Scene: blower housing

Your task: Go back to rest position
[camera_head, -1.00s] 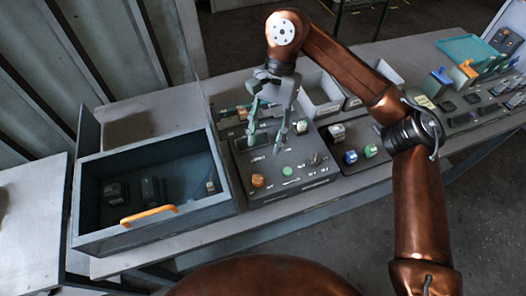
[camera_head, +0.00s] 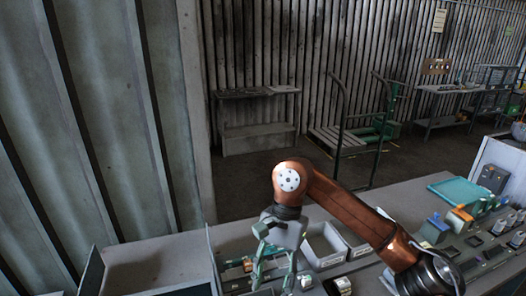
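My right arm (camera_head: 345,212), copper-coloured, reaches in from the lower right over the workbench. Its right gripper (camera_head: 273,279) points down above the bench near the bottom edge of the picture. Its two greenish fingers stand apart, with nothing seen between them. The fingertips are close to the picture's lower edge, so what lies under them is mostly hidden. My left gripper is not in view.
Pale open bins (camera_head: 322,246) sit beside the gripper. A teal tray (camera_head: 455,190) and several small parts lie to the right. A cart (camera_head: 340,140) and an empty shelf (camera_head: 258,138) stand behind.

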